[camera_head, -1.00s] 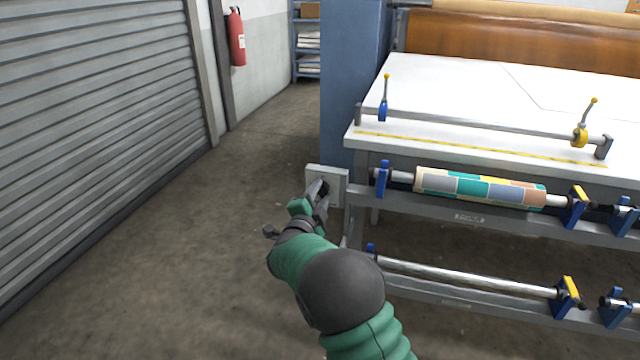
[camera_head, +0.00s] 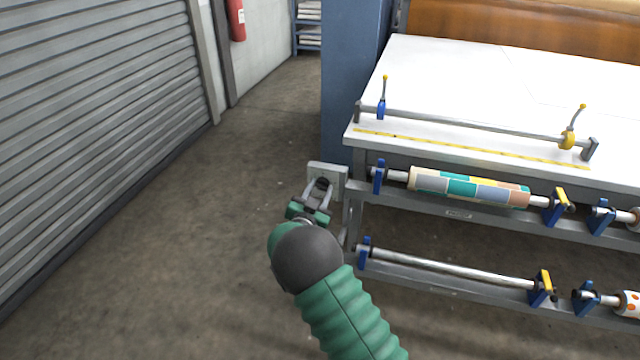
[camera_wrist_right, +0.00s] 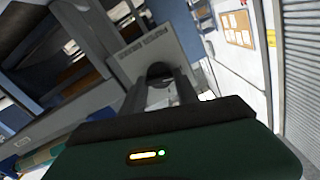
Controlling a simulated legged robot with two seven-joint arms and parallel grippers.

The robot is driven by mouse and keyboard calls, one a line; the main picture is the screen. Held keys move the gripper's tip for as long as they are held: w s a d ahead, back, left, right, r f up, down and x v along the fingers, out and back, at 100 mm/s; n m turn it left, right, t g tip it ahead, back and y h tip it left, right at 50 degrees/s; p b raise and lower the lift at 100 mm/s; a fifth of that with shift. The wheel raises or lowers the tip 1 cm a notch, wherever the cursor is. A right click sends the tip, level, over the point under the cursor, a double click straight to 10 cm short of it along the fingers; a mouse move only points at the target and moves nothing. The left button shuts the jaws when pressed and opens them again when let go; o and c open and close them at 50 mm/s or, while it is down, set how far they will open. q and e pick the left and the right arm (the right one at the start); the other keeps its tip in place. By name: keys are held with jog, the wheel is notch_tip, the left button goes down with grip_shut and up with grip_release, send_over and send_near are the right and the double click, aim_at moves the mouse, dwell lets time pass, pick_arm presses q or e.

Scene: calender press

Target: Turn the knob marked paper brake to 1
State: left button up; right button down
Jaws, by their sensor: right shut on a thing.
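The dark paper brake knob (camera_head: 322,183) sits on a small grey plate (camera_head: 338,172) at the left end of the machine's frame. My right gripper (camera_head: 319,187) is shut on the knob, one finger on each side. In the right wrist view the knob (camera_wrist_right: 159,70) shows as a dark round shape between the two fingers, in front of the plate (camera_wrist_right: 178,50). My left gripper is not in view.
A roll with a coloured patchwork pattern (camera_head: 470,187) lies in blue holders right of the plate. A bare metal bar (camera_head: 450,268) runs below it. A white table (camera_head: 480,100) and a blue column (camera_head: 350,80) stand behind. The floor (camera_head: 180,230) to the left is clear.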

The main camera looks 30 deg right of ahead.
jog(key=shift+a+f+n+p, duration=0.15)
jog(key=shift+f+n+p, duration=0.25)
jog(key=shift+n, duration=0.2)
jog(key=c, duration=1)
grip_release()
jog(key=shift+o, duration=0.5)
jog(key=shift+w, duration=0.1)
jog(key=shift+r, duration=0.2)
jog(key=p+v, duration=0.2)
jog(key=v, duration=1.5)
